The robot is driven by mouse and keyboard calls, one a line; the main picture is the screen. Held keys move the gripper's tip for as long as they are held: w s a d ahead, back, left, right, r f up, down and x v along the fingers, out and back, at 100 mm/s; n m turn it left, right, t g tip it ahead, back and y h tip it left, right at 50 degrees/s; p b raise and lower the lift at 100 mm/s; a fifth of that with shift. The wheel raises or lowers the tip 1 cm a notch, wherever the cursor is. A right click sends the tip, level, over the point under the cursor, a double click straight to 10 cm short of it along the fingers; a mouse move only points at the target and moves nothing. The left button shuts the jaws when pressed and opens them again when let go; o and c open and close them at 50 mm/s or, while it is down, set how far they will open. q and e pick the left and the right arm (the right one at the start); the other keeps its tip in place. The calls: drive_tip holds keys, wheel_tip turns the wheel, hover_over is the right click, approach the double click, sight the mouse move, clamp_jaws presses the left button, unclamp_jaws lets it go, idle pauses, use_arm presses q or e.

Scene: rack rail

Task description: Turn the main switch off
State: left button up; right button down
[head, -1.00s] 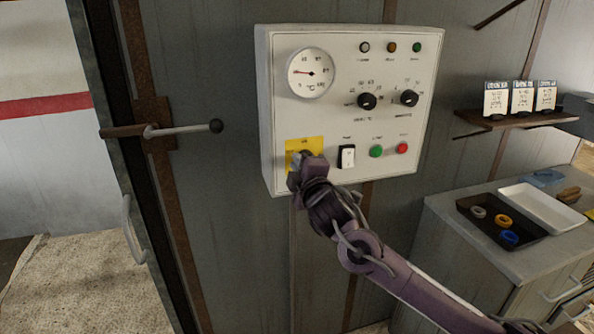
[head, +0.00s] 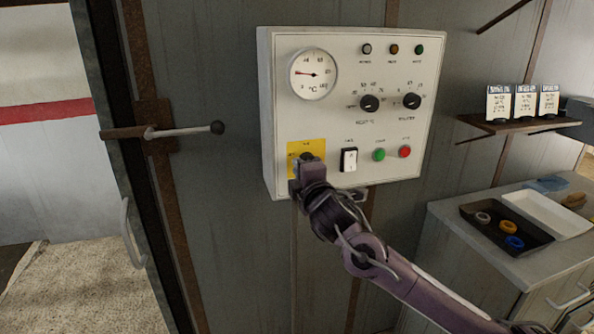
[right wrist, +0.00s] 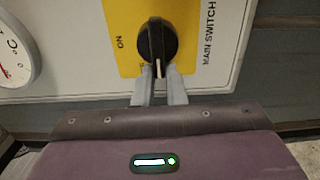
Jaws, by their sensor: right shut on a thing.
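The main switch is a black rotary knob (right wrist: 157,45) on a yellow plate (right wrist: 119,25). In the right wrist view its white pointer mark is at the knob's lower end, a quarter turn from the printed word ON at the left. A label near the pointer is mostly hidden. My right gripper (right wrist: 159,88) is shut on the knob's lower end, one finger on each side. In the head view my right gripper (head: 306,172) covers much of the knob; the yellow plate (head: 318,146) shows around it. My left gripper is not in view.
The switch is low on the white control panel (head: 335,110), left of a white rocker switch (head: 349,159) and green and red buttons. A temperature gauge (head: 313,75) is above. A door lever (head: 190,130) sticks out left. A counter with trays (head: 505,260) stands right.

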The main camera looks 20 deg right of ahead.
drive_tip(key=c, duration=1.5)
unclamp_jaws()
drive_tip(key=shift+w+d, duration=0.1)
drive_tip(key=shift+d, duration=0.4)
drive_tip(key=shift+o, duration=1.3)
drive_tip(key=shift+d, duration=0.2)
drive_tip(key=shift+o, duration=0.8)
drive_tip(key=shift+d+f, duration=0.15)
drive_tip(key=shift+d, duration=0.15)
drive_tip(key=s+b, duration=0.2)
drive_tip(key=s, duration=0.5)
drive_tip(key=shift+s+b, duration=0.35)
drive_tip(key=shift+s, duration=0.05)
